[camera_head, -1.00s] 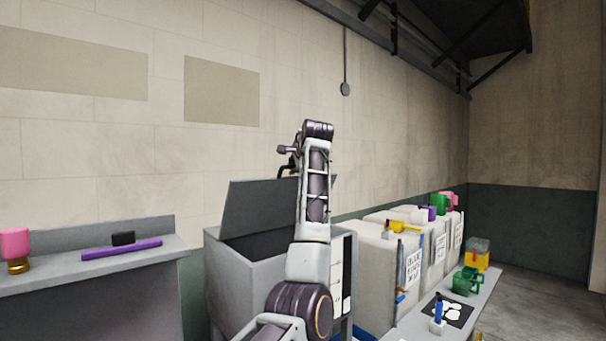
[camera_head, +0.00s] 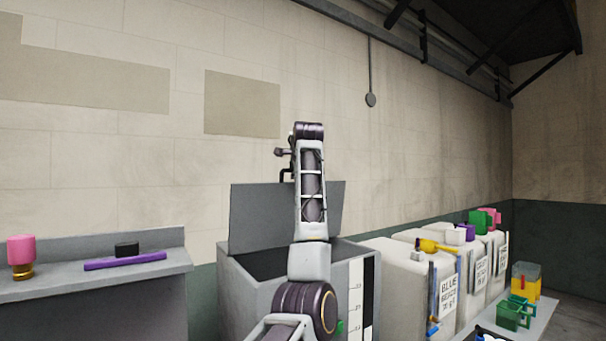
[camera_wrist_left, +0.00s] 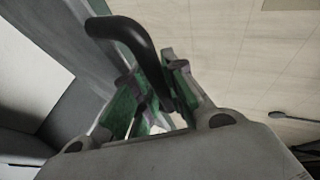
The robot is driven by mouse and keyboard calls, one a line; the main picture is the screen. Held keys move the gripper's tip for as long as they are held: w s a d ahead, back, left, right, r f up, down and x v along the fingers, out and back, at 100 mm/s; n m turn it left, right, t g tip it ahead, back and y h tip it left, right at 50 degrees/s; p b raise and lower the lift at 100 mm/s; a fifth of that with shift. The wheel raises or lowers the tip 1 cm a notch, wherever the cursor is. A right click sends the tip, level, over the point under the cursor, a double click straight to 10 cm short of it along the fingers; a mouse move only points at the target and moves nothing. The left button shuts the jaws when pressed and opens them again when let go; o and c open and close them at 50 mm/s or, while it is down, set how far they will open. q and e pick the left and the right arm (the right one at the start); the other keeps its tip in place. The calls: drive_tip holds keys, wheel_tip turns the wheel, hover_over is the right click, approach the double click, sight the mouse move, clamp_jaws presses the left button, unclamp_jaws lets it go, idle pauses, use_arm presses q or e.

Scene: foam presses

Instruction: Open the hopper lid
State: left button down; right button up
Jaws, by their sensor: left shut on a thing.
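The grey hopper (camera_head: 255,300) stands in the middle of the head view, with its top opening dark and exposed. Its flat grey lid (camera_head: 258,215) stands raised, near upright, at the back of the opening. My left arm crosses in front of the lid and hides its middle. My left gripper (camera_head: 287,162) is at the lid's upper edge, small and partly hidden behind my arm. In the left wrist view, the green-padded fingers (camera_wrist_left: 155,88) are shut on a black curved handle (camera_wrist_left: 125,32) beside the grey lid panel. My right gripper is not in view.
A grey counter (camera_head: 60,285) at left holds a pink-topped item (camera_head: 21,255), a purple bar (camera_head: 125,261) and a black block (camera_head: 127,249). Pale bins (camera_head: 395,275) stand right of the hopper. A green container (camera_head: 512,315) is at lower right. A blank wall rises behind.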

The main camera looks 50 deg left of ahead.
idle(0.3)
use_arm(q)
drive_tip(key=c, duration=1.5)
unclamp_jaws()
drive_tip(key=shift+o, duration=0.2)
drive_tip(key=v, duration=1.2)
drive_tip(key=shift+w+d, duration=0.1)
